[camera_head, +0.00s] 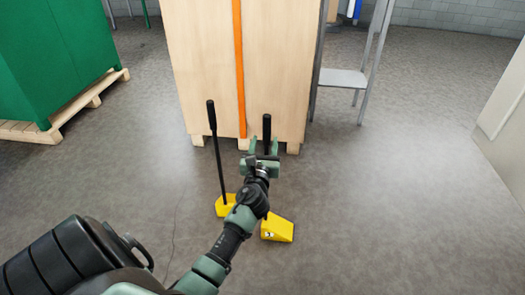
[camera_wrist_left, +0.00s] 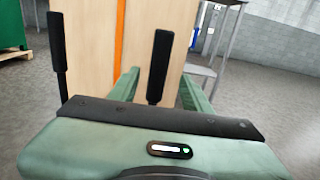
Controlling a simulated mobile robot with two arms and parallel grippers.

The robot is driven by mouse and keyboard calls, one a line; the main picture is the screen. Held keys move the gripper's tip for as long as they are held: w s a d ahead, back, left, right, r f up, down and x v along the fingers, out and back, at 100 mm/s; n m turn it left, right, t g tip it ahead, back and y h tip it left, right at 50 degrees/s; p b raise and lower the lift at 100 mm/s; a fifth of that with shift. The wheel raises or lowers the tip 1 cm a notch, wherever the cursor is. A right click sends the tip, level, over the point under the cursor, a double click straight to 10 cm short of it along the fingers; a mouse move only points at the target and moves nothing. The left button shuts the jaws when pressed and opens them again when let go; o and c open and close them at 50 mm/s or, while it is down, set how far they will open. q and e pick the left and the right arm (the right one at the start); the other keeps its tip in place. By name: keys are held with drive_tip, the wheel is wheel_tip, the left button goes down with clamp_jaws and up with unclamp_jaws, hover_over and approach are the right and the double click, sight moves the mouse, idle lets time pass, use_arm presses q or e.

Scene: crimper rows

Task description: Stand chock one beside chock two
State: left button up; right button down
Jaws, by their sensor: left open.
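Two yellow wedge chocks stand on the floor, each with a tall black handle. The left chock (camera_head: 227,206) has its handle (camera_head: 217,150) rising slightly tilted, clear of my gripper. The right chock (camera_head: 278,229) has a small number label that I cannot read surely; my arm hides part of it. My left gripper (camera_head: 264,147) is open, with the right chock's handle (camera_head: 267,128) showing between its fingers. In the left wrist view this handle (camera_wrist_left: 159,65) stands between the two green fingers, with the other handle (camera_wrist_left: 57,45) outside on the left. My right gripper is out of view.
A tall wooden crate (camera_head: 205,60) with an orange strap stands on a pallet just behind the handles. A green cabinet (camera_head: 60,55) on a pallet is at the left. A grey metal rack (camera_head: 345,78) is behind right. The floor at the right is clear.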

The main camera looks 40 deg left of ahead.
use_arm(q)
drive_tip(key=s+d+f+n+g+h, duration=0.3)
drive_tip(key=s+d+n, duration=0.5)
drive_tip(key=s+n, duration=0.1)
drive_tip(key=s+d+f+n+g+h, duration=0.3)
drive_tip(key=s+d+n+h, duration=0.1)
drive_tip(key=s+d+n, duration=0.5)
drive_tip(key=s+d+f+n+g+h, duration=0.2)
drive_tip(key=s+d+f+n+h, duration=0.1)
drive_tip(key=s+d+n, duration=0.5)
drive_tip(key=shift+s+d+n+g, duration=0.25)
drive_tip(key=shift+s+n+g, duration=0.15)
drive_tip(key=shift+s+n, duration=0.45)
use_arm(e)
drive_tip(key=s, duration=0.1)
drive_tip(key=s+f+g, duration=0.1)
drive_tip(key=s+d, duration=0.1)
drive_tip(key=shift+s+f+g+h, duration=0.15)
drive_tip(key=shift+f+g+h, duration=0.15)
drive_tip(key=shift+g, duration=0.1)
use_arm(q)
drive_tip(key=shift+f, duration=0.1)
